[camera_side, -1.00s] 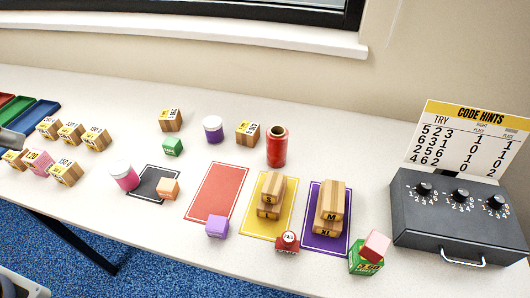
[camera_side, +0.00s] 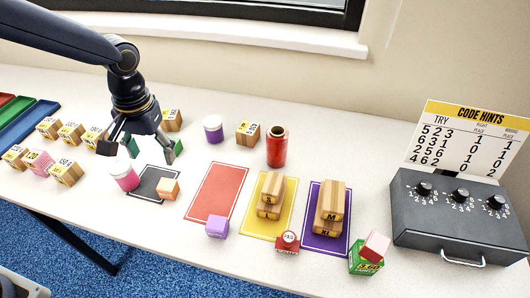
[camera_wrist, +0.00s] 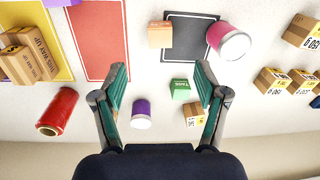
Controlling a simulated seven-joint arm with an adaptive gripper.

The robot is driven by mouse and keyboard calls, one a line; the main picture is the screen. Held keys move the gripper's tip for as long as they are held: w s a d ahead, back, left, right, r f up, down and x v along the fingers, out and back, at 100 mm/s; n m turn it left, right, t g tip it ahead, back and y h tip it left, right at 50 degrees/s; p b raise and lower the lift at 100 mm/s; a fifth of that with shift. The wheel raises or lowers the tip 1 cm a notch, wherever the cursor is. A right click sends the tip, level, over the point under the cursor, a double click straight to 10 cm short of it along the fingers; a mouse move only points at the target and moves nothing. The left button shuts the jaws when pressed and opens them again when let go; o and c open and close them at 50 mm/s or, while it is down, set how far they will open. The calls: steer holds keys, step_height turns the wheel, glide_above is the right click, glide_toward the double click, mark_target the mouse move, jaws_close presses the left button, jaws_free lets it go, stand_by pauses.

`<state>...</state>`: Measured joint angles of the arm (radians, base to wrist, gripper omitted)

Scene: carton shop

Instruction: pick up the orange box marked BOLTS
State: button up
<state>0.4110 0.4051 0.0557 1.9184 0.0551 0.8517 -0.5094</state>
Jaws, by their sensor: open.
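A small orange box (camera_side: 168,189) sits at the right edge of a dark mat (camera_side: 146,186). Its marking is too small to read in the side view. In the wrist view the orange box (camera_wrist: 160,34) lies at the top middle, beyond my fingertips, overlapping the left edge of the dark mat. My gripper (camera_side: 140,148) hangs above the table, behind and left of the orange box. In the wrist view my gripper (camera_wrist: 161,76) is open with nothing held, its fingers wide apart.
A pink jar (camera_side: 124,177) stands beside the dark mat, near the orange box. A green box (camera_wrist: 181,89) shows between my fingers, below them; in the side view the gripper largely hides it. A purple-banded jar (camera_side: 213,129) and cartons stand behind. The red mat (camera_side: 215,192) is bare.

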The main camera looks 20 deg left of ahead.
mark_target(166, 186)
steer(key=f, duration=0.8)
steer(key=shift+a+f, duration=0.3)
steer(key=shift+a, duration=0.1)
steer(key=f, duration=0.5)
steer(key=shift+w+a+f, duration=0.15)
steer(key=shift+w+f, duration=0.15)
steer(key=shift+f, duration=0.1)
steer(key=c, duration=1.3)
